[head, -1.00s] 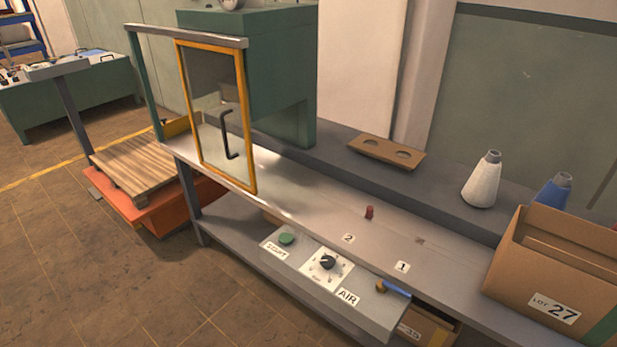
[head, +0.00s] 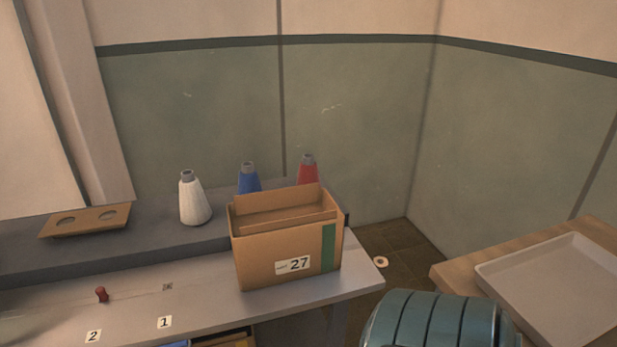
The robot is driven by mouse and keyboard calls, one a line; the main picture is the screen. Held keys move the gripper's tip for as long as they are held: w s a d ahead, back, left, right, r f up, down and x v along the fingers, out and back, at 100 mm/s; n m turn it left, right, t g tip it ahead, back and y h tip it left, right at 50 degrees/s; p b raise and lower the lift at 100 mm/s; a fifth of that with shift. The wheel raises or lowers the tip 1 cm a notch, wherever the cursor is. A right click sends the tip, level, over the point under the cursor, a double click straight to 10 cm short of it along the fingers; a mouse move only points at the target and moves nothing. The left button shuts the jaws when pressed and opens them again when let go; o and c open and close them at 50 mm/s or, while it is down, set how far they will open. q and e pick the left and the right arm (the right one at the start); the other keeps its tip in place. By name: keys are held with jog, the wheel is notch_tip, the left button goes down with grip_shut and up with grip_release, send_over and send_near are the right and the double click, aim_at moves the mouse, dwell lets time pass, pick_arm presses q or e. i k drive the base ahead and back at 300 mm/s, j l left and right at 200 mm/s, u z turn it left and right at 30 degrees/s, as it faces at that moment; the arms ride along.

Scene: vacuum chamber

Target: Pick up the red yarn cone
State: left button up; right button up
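The red yarn cone (head: 308,171) stands upright on the grey raised shelf (head: 130,240) behind the bench, at its right end. It has a grey tip. Its lower part is hidden behind the open cardboard box (head: 262,255) marked 27. Neither of my grippers shows in the head view.
A blue cone (head: 249,178) and a white cone (head: 194,199) stand left of the red one. A holder with two holes (head: 87,220) lies further left. A small red peg (head: 101,294) is on the bench. A ribbed teal drum (head: 432,322) and a grey tray (head: 560,285) are at right.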

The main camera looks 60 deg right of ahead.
aim_at(307, 172)
jog(key=z, duration=1.75)
